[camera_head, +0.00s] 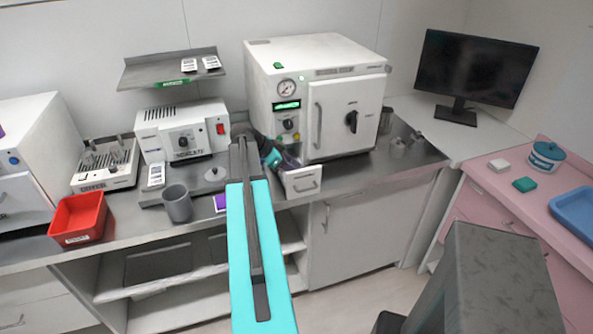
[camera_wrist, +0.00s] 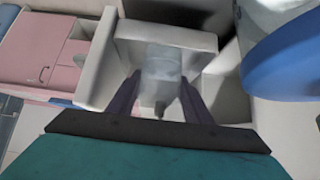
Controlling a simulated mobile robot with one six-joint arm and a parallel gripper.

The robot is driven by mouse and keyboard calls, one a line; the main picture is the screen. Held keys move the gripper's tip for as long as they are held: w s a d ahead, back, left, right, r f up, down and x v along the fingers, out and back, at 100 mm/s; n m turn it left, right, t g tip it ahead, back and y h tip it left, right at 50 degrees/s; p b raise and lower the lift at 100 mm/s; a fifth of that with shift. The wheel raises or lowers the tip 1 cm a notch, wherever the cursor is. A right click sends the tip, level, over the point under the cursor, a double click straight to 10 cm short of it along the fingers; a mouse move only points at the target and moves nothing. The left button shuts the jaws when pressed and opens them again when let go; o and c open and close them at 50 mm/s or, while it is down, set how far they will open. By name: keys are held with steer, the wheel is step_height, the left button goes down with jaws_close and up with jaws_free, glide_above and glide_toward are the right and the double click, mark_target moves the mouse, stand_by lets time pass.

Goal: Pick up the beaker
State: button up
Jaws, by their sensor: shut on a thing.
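The beaker (camera_wrist: 161,68) is a pale, translucent vessel in the wrist view. It sits between the two dark fingers of my gripper (camera_wrist: 160,86), which is shut on it. The beaker is within or just over a white open drawer (camera_wrist: 205,40); whether it touches the drawer floor I cannot tell. In the head view my gripper (camera_head: 285,160) is at the small open drawer (camera_head: 302,184) under the left front of the white autoclave. My arm and gripper hide most of the beaker there.
The autoclave (camera_head: 330,105) stands right behind the drawer. On the counter to the left are a grey mug (camera_head: 177,204), a red bin (camera_head: 78,220) and a white device (camera_head: 183,131). A shelf (camera_head: 168,70) hangs above.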

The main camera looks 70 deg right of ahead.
steer(key=shift+r, duration=0.35)
step_height(320, 180, up, 9)
steer(key=b, duration=0.3)
stand_by(1.0)
steer(key=shift+r, duration=0.15)
stand_by(0.7)
steer(key=shift+w+a+r, duration=0.1)
